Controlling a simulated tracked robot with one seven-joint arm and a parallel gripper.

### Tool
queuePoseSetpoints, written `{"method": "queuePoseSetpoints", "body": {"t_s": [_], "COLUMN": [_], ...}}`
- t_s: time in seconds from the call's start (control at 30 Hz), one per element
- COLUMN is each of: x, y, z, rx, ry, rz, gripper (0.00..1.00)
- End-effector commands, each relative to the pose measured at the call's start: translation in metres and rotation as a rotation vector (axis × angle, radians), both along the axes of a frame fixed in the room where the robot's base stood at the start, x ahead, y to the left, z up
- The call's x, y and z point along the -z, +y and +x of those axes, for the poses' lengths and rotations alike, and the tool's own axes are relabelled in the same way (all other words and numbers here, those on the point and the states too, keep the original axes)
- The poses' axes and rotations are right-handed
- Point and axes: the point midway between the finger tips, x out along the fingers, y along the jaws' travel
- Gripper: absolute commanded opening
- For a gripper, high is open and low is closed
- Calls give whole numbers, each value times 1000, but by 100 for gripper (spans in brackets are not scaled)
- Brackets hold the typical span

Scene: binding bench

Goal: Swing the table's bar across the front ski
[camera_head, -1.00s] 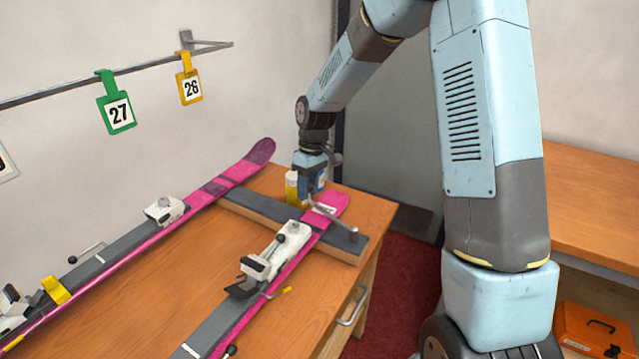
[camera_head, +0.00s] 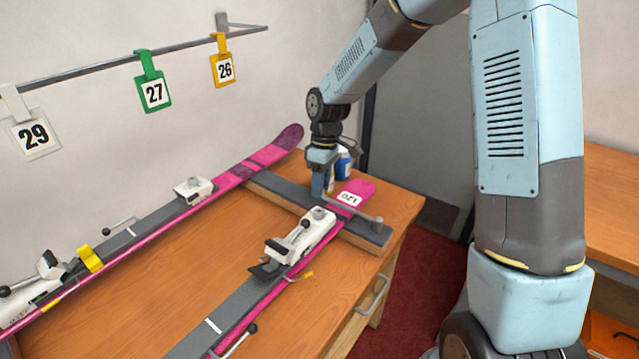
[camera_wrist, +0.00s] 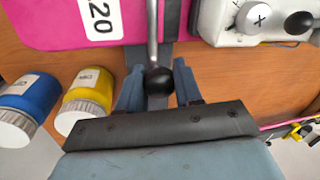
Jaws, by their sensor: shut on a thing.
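The front ski (camera_head: 358,191), pink-tipped with a white label, lies on the wooden table (camera_head: 400,205). A thin metal bar (camera_head: 358,211) reaches from a post at the ski's near side over the ski, between tip and binding. My gripper (camera_head: 328,196) is low at the ski's far side, shut on the black knob at the bar's end. In the wrist view the black knob (camera_wrist: 159,80) sits between the fingers, and the bar (camera_wrist: 152,35) runs up across the ski from it. Whether the bar touches the ski cannot be told.
A blue bottle (camera_wrist: 28,97) and a yellow bottle (camera_wrist: 85,97) stand close beside my gripper. A white binding (camera_head: 303,235) is on the front ski. A rear ski (camera_head: 240,173) lies along the wall, under hanging number tags (camera_head: 154,92).

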Motion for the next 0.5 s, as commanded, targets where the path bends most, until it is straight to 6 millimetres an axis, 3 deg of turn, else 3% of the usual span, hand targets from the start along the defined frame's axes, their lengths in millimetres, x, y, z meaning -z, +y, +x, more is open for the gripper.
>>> {"method": "queuePoseSetpoints", "body": {"t_s": [0.07,0.1,0.33,0.5], "x": [-1,-1,-1,0], "y": [3,3,2,1], "z": [1,1,0,0], "rx": [-3,-3,-2,-1], "ry": [-4,-4,-2,0], "rz": [4,4,2,1], "gripper": [0,35,57,57]}}
